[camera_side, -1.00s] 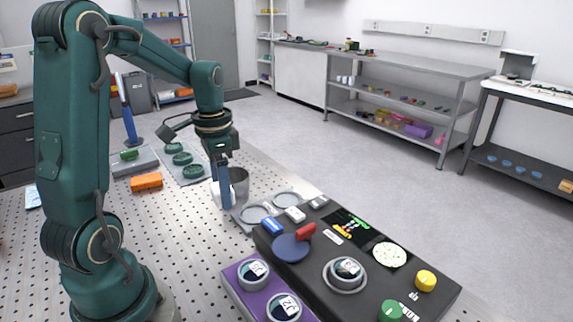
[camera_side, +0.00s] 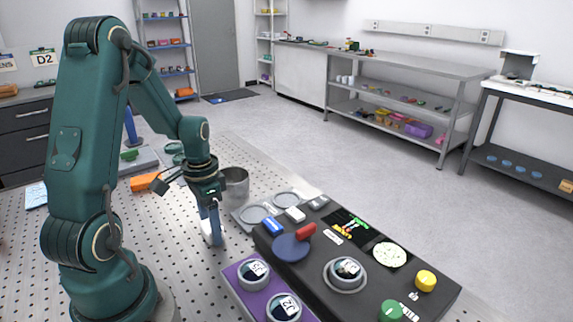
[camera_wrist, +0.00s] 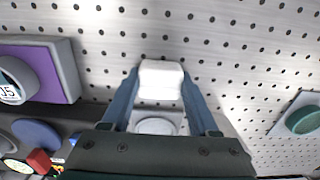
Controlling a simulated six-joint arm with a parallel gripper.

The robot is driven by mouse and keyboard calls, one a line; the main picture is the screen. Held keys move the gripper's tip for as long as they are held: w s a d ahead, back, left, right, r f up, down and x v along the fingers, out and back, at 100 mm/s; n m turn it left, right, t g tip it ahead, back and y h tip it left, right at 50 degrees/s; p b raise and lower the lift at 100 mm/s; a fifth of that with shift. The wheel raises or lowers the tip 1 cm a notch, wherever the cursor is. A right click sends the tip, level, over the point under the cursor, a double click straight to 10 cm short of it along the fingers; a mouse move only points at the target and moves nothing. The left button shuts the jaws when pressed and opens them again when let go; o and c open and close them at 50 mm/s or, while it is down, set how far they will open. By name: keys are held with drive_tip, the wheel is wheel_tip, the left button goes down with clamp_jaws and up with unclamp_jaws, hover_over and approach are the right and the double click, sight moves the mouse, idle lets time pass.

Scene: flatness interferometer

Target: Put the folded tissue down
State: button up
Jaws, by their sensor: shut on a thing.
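The folded tissue is a small white pad. It sits between the fingers of my gripper in the wrist view (camera_wrist: 160,80) and shows low over the perforated table in the side view (camera_side: 207,232). My gripper (camera_side: 212,235) points down and is shut on it; in the wrist view the blue fingers (camera_wrist: 158,95) flank the tissue on both sides. The perforated table (camera_side: 190,285) lies below. I cannot tell whether the tissue touches it.
The purple block (camera_side: 238,288) with two ringed discs and the black instrument (camera_side: 310,270) stand to the right. A metal cup (camera_side: 236,186) and a grey tray (camera_side: 241,220) with round recesses are behind my gripper. An orange box (camera_side: 145,182) lies farther back. Bare table surrounds the gripper's front.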

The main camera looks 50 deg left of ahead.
drive_tip(key=o, duration=1.3)
drive_tip(key=shift+f, duration=0.15)
wheel_tip(320, 180, up, 12)
drive_tip(key=f, duration=0.1)
drive_tip(key=s+d+r+t, duration=0.1)
drive_tip(key=d+t, duration=0.1)
drive_tip(key=d, duration=0.3)
drive_tip(key=s+d+r+t, duration=0.1)
drive_tip(key=d+r, duration=0.1)
drive_tip(key=d, duration=0.4)
drive_tip(key=s+d+r+t, duration=0.1)
drive_tip(key=d+t, duration=0.1)
drive_tip(key=d, duration=0.3)
drive_tip(key=shift+s+d+r+t, duration=0.2)
drive_tip(key=shift+s+r+t, duration=0.05)
drive_tip(key=shift+s+t, duration=0.05)
